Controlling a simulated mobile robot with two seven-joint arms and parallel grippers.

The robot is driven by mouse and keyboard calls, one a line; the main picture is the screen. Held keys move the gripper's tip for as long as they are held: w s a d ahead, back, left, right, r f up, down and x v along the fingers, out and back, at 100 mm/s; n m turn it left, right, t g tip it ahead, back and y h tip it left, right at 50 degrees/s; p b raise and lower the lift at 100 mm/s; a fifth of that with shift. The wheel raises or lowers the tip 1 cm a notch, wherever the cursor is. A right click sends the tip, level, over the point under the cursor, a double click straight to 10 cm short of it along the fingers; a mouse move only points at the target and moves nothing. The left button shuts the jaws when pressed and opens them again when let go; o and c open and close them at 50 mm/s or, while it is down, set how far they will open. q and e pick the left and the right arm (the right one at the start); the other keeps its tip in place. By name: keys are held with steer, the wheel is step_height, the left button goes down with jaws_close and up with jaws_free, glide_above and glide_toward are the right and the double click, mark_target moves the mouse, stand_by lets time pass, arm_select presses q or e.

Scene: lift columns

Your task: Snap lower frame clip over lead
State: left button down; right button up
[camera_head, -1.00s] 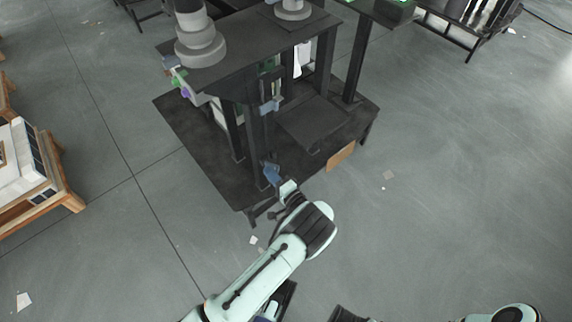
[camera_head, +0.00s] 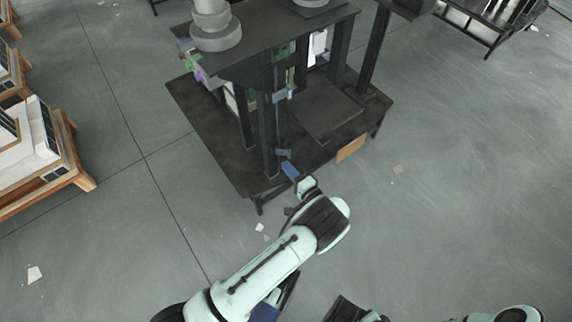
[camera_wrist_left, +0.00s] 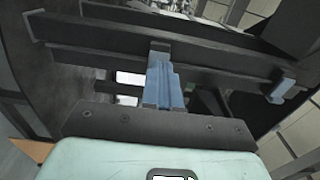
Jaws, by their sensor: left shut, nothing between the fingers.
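The lower frame clip (camera_head: 283,153) is a small grey-blue piece low on the front dark post (camera_head: 266,125) of the bench frame. In the left wrist view the clip (camera_wrist_left: 159,47) sits on the dark bar just beyond my fingertips. My left gripper (camera_head: 289,169) has blue fingers, shut and empty, close in front of the clip; they also show in the left wrist view (camera_wrist_left: 163,82). Whether they touch the clip I cannot tell. An upper clip (camera_head: 281,95) of like colour is higher on the post, also in the left wrist view (camera_wrist_left: 284,88). I cannot make out the lead.
The dark bench has a top shelf (camera_head: 262,40) with grey round stacked parts (camera_head: 213,25) and a lower deck (camera_head: 215,130). A brown panel (camera_head: 351,148) is at the deck's front edge. A wooden pallet (camera_head: 75,172) stands left. The floor at right is largely open.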

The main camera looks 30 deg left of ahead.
mark_target(289, 156)
arm_select(q)
steer(key=shift+s+d, duration=0.15)
steer(key=shift+d, duration=0.25)
steer(key=shift+w+d+b, duration=0.15)
steer(key=shift+w+d, duration=0.15)
steer(key=shift+w, duration=0.45)
steer(key=shift+w+d+b, duration=0.15)
steer(key=shift+w+d, duration=0.1)
steer(key=shift+w, duration=0.45)
steer(key=shift+w+a, duration=0.15)
steer(key=shift+a, duration=0.2)
steer(key=shift+w+a, duration=0.2)
steer(key=shift+a, duration=0.3)
steer(key=v, duration=0.7)
